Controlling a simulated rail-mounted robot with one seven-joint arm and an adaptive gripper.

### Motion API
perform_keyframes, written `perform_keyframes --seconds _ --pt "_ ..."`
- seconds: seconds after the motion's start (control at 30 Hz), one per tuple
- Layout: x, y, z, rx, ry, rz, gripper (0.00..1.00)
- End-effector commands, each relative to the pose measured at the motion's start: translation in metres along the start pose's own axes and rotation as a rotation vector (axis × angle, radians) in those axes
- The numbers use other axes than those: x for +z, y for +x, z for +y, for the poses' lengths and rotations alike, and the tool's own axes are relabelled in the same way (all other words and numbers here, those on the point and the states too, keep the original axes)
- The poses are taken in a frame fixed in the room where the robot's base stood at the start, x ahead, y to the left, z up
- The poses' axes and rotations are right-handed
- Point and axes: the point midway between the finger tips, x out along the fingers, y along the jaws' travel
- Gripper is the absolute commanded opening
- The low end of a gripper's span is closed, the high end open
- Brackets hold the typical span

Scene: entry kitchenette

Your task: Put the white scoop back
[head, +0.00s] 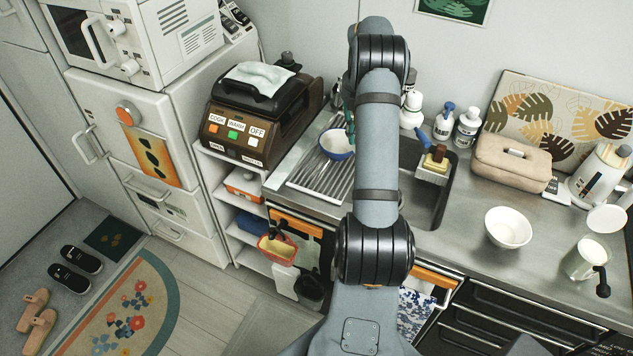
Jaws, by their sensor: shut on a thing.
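My grey arm (377,150) rises through the middle of the head view and covers part of the counter and sink. My gripper does not show; whether it is behind the arm or outside the picture, I cannot tell. I cannot make out the white scoop anywhere. A brown cooker (245,125) with COOK, WARM and OFF buttons stands at the left, with a pale cloth (260,76) on its black lid. A red container with a yellow inside (277,252) sits in front of the shelves, with a dark object at its top.
A blue-and-white bowl (337,144) stands on the drying rack (307,182). Bottles (467,128) stand behind the sink (428,200).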

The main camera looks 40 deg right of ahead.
Motion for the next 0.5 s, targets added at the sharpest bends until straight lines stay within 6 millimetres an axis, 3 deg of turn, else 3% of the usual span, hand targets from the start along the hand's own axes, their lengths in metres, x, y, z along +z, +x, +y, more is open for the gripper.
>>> perform_keyframes --seconds 0.17,0.5 --pt "-0.023 0.014 0.01 -0.003 -0.006 0.003 0.0" --pt "-0.092 0.057 0.04 -0.003 -0.003 0.003 0.0"
